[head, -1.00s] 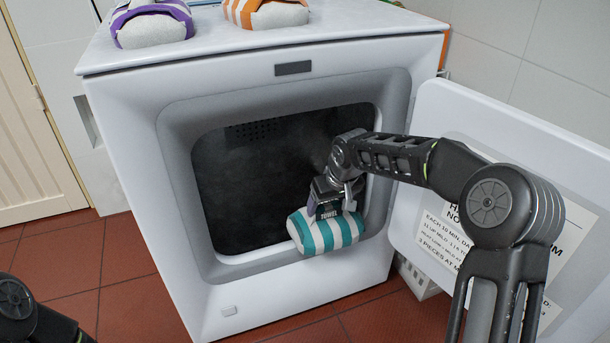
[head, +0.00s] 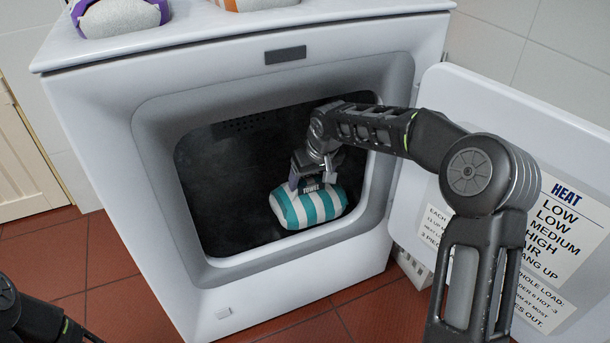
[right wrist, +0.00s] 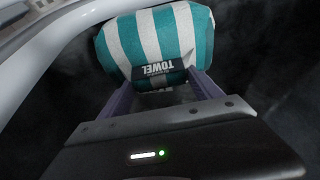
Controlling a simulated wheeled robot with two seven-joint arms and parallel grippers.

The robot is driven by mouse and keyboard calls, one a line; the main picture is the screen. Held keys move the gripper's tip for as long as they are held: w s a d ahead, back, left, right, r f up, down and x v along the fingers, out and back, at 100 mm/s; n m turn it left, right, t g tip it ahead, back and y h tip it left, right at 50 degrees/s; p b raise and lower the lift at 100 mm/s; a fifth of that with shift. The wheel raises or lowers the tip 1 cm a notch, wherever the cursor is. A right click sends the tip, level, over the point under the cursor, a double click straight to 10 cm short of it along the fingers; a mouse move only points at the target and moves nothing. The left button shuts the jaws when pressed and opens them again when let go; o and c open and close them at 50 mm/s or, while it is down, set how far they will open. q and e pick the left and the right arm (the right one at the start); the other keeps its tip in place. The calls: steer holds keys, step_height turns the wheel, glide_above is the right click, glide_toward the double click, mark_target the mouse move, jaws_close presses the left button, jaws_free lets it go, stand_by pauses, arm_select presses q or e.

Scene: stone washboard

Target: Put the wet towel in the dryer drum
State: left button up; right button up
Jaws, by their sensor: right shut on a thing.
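A rolled towel with teal and white stripes (head: 309,208) has a dark band marked TOWEL. My right gripper (head: 312,187) is shut on it at that band and holds it in the dryer's opening, in front of the dark drum (head: 225,195). In the right wrist view the towel (right wrist: 155,40) sits between the two fingers (right wrist: 165,82). The dryer (head: 110,130) is white with a grey frame around the opening. The dryer door (head: 480,110) stands open to the right. Whether the towel touches the drum floor I cannot tell. My left gripper is out of view.
On the dryer top lie a purple-and-white rolled towel (head: 120,14) and an orange-trimmed one, cut off by the picture's edge. The door carries a heat notice (head: 555,225). The opening's lower rim (head: 290,248) lies below the towel. My right forearm passes close to the door.

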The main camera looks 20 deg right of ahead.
mark_target(309, 193)
steer(key=shift+w+f+b, duration=0.4)
steer(key=shift+w+b, duration=0.05)
steer(key=shift+w, duration=0.1)
steer(key=shift+f, duration=0.3)
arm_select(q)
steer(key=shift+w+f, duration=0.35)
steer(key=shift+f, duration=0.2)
arm_select(e)
steer(key=shift+s+r, duration=0.1)
steer(key=shift+s, duration=0.1)
arm_select(q)
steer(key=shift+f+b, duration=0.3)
steer(key=shift+b, duration=0.2)
arm_select(e)
steer(key=shift+f, duration=0.55)
steer(key=o, duration=2.1)
steer(key=shift+f, duration=0.15)
